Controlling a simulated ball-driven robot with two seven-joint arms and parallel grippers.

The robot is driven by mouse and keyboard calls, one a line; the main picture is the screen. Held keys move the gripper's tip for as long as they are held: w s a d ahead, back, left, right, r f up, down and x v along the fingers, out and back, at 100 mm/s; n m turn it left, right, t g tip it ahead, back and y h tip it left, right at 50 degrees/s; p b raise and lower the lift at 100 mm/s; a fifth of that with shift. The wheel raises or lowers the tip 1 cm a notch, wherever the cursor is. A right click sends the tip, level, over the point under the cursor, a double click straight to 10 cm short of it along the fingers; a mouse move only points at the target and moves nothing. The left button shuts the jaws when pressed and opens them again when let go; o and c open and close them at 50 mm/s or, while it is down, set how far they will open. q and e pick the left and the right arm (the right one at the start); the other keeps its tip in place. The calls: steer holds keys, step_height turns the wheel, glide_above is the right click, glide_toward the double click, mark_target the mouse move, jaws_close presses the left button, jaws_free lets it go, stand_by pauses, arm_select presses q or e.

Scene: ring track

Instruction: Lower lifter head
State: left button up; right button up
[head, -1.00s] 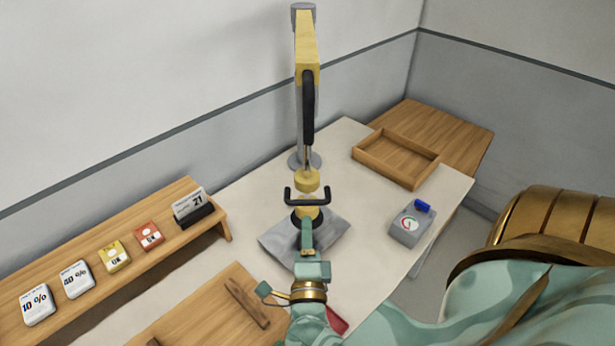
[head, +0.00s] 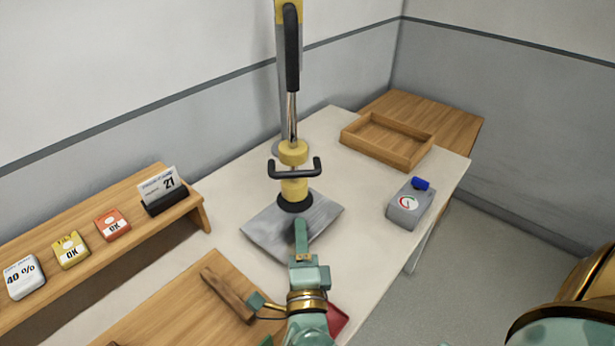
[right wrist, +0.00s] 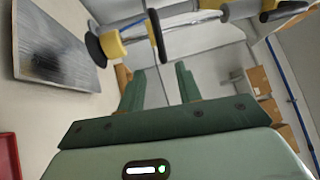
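The lifter head is a yellow cylinder (head: 294,188) with a black suction cup (head: 295,202) below and a black U-shaped handle (head: 275,171). It hangs over a grey metal plate (head: 265,232) on the pale table; I cannot tell whether cup and plate touch. In the right wrist view the cup (right wrist: 92,48) is close to the plate (right wrist: 50,50), and the handle (right wrist: 156,36) lies beyond my fingertips. My right gripper (head: 301,240) is in front of the lifter head. Its fingers (right wrist: 160,78) are apart with nothing between them. My left gripper is not in view.
A grey gauge box (head: 408,205) with a blue knob and a wooden tray (head: 425,155) stand to the right. A wooden board (head: 175,305) with a handle bar lies front left. A shelf with labelled blocks and a calendar (head: 160,187) runs along the left. A red item (head: 337,318) is partly hidden.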

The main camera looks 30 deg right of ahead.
mark_target(296, 177)
steer(key=x, duration=1.5)
steer(key=shift+w+d+f, duration=0.1)
steer(key=shift+w+d, duration=0.1)
steer(key=shift+w, duration=0.2)
